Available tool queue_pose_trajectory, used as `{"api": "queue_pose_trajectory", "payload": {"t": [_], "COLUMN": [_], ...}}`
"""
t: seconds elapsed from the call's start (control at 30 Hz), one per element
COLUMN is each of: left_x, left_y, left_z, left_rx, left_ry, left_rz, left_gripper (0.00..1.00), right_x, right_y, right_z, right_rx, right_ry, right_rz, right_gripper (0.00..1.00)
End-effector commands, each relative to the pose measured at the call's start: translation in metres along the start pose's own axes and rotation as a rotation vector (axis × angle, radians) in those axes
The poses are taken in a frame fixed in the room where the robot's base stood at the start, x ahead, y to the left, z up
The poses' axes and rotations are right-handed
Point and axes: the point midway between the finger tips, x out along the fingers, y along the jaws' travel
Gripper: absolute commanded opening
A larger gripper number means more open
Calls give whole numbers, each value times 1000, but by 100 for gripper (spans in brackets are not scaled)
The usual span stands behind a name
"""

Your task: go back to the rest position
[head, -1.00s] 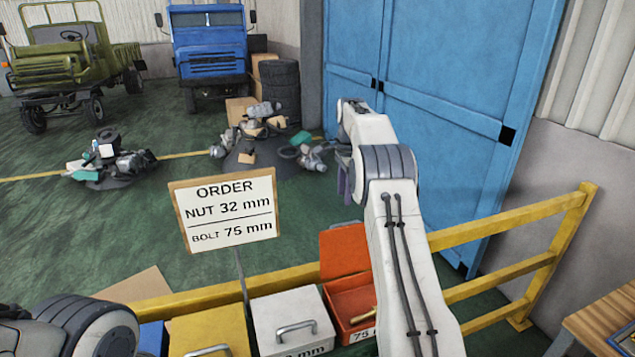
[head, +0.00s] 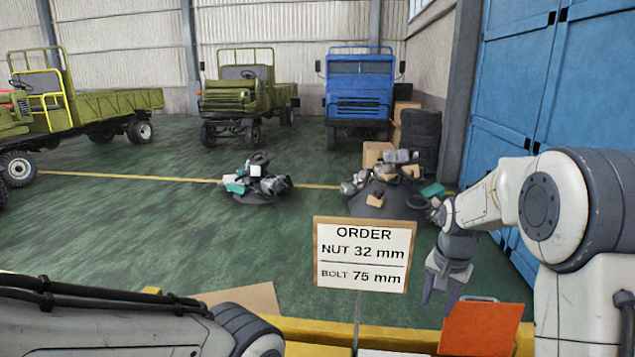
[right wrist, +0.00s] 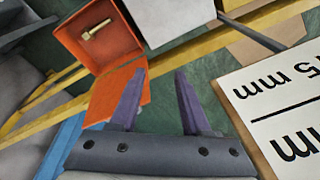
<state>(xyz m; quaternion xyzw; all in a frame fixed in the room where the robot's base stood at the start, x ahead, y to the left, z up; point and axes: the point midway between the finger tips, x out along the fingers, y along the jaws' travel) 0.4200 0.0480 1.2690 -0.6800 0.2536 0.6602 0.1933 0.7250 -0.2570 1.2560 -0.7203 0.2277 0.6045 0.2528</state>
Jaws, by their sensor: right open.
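My right gripper (head: 438,302) hangs with its purple fingers pointing down, just right of the order sign (head: 365,232). In the right wrist view its two fingers (right wrist: 158,80) are apart with nothing between them. The right arm comes in from the right edge. Beyond the fingers is an open orange box (right wrist: 128,45) with a brass-coloured bolt (right wrist: 97,29) inside; its raised lid (head: 482,328) shows in the head view. Part of my left arm crosses the lower left; its gripper is out of view.
The sign reads nut 32 mm, bolt 75 mm. A yellow rail (head: 310,331) runs along the front, with cardboard (head: 240,300) beyond it. Scrap piles (head: 255,184), trucks (head: 360,95) and tall blue doors (head: 510,90) stand farther off. The green floor between is open.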

Motion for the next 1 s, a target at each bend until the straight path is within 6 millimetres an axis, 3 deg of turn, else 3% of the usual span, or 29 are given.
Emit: {"api": "queue_pose_trajectory", "payload": {"t": [0.03, 0.2, 0.57, 0.6, 0.8, 1.0], "left_x": [0, 0, 2, 20, 62, 106], "left_y": [0, 0, 0, -1, -4, -8], "left_z": [0, 0, 0, 1, 4, 6], "left_rx": [0, 0, 0, 0, -3, -7], "left_ry": [0, 0, 0, 1, -1, 0], "left_rz": [0, 0, 0, 0, 0, 0], "left_gripper": [50, 50, 50, 50, 50, 50], "right_x": [0, 5, 17, 28, 44, 57], "right_y": [2, 16, 56, 46, 27, 28], "right_z": [21, 83, 187, 199, 263, 336], "right_rx": [-74, -316, -717, -758, -949, -1167], "right_ry": [3, 21, 57, 46, -28, -115], "right_rz": [-5, -21, -47, -58, -88, -111], "right_gripper": [47, 47, 47, 47, 47, 47]}}
